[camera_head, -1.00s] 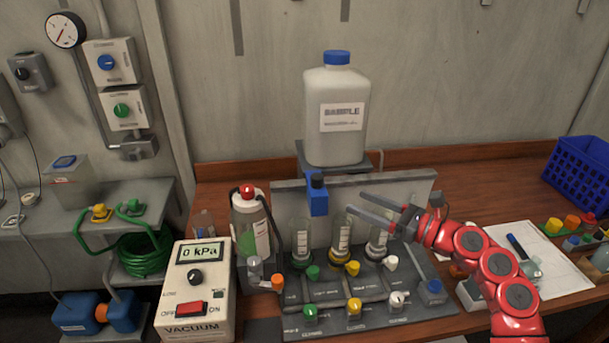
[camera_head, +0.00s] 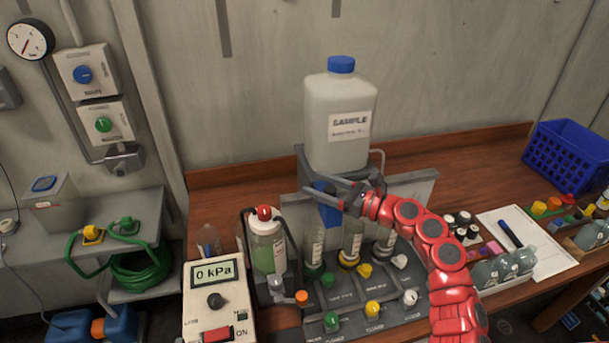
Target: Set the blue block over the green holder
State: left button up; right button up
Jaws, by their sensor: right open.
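The blue block (camera_head: 328,211) is upright in front of the grey back panel, above the leftmost of three clear cylinders. My right gripper (camera_head: 319,186) is at the top of the block. Its jaws are open, and they partly hide the block's upper part. I cannot tell whether the fingers touch it. The green holder (camera_head: 313,263) is the leftmost cylinder's base on the grey rack, with a green knob beside it. It stands below the block, and a gap shows between them. My left gripper is not in view.
A large white sample bottle (camera_head: 339,110) stands just behind my right gripper. A green-filled bottle (camera_head: 265,243) and a vacuum box (camera_head: 211,294) stand to the left. Small bottles (camera_head: 505,266), a paper sheet and a blue crate (camera_head: 566,155) lie to the right.

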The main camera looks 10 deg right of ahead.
jog(key=shift+w+a, duration=0.1)
grip_shut()
dwell(0.4)
dwell(1.1)
